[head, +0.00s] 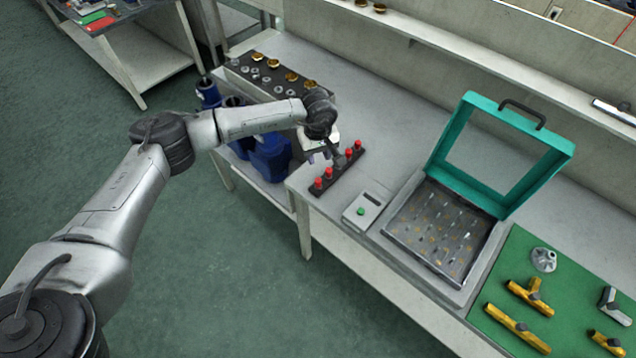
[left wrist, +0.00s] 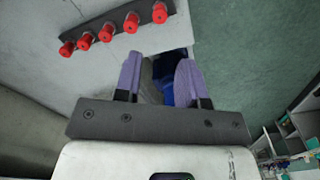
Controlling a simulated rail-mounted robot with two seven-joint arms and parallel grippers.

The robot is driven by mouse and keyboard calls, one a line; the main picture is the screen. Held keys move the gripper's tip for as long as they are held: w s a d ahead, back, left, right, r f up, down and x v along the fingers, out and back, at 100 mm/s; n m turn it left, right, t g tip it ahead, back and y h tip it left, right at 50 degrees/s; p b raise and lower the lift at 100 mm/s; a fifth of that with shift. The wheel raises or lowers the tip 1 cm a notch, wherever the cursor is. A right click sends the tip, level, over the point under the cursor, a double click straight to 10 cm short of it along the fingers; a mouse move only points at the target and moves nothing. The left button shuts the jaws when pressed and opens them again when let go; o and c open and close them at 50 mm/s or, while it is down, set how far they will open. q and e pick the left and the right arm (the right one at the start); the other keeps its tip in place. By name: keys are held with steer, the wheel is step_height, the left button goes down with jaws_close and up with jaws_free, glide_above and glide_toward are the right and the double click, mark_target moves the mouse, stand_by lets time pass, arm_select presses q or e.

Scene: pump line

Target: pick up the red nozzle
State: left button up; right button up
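Several red nozzles (head: 318,183) stand in a row on a dark strip (head: 338,174) at the left end of the bench. The same red nozzles (left wrist: 131,22) show at the top left of the left wrist view. My left gripper (left wrist: 160,78) is open, with two purple finger pads apart and nothing between them. No nozzle is between the fingers. My right gripper is in neither view.
A small white box with a green button (head: 361,211) sits right of the strip. Beyond it is an open teal case (head: 440,150) and a green mat (head: 500,285) with yellow fittings. Blue pump parts (head: 270,155) stand left of the bench. A dark rack with brass parts (head: 290,92) is behind.

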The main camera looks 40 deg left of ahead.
arm_select(q)
steer(key=m, duration=0.1)
glide_above(318, 180)
step_height(318, 180, down, 8)
steer(key=shift+s+d+r, duration=0.1)
steer(key=shift+s+d, duration=0.05)
steer(key=shift+a+f+b, duration=0.2)
steer(key=shift+f+b, duration=0.1)
steer(key=shift+f, duration=2.7)
steer(key=shift+c, duration=0.2)
steer(key=c, duration=0.6)
